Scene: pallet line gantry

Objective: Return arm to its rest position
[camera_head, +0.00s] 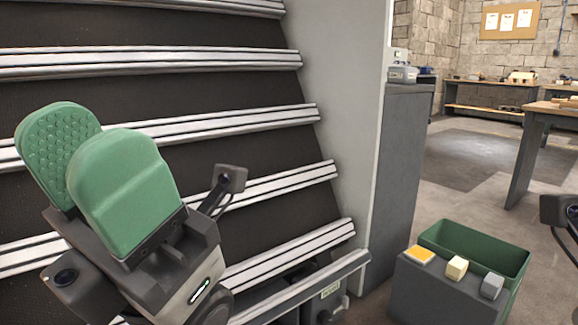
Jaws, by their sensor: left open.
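My left gripper (84,140) has two green padded fingers pointing up and to the left. They stand apart with a narrow gap, and I see nothing held between them. It is in front of the dark slanted rack (110,105) with its metal rails; I cannot tell how far from the rails it is. Its wrist hides part of the lower rack. My right gripper's fingers are out of the picture; only a dark part, probably of my right arm, shows at the right edge.
A grey cabinet (400,165) stands right of the rack. At the lower right, a grey stand (440,297) carries a yellow-orange piece (420,254), a cream block (456,268) and a grey block (491,286), beside a green bin (474,245). A wooden table (553,108) stands farther back over open floor.

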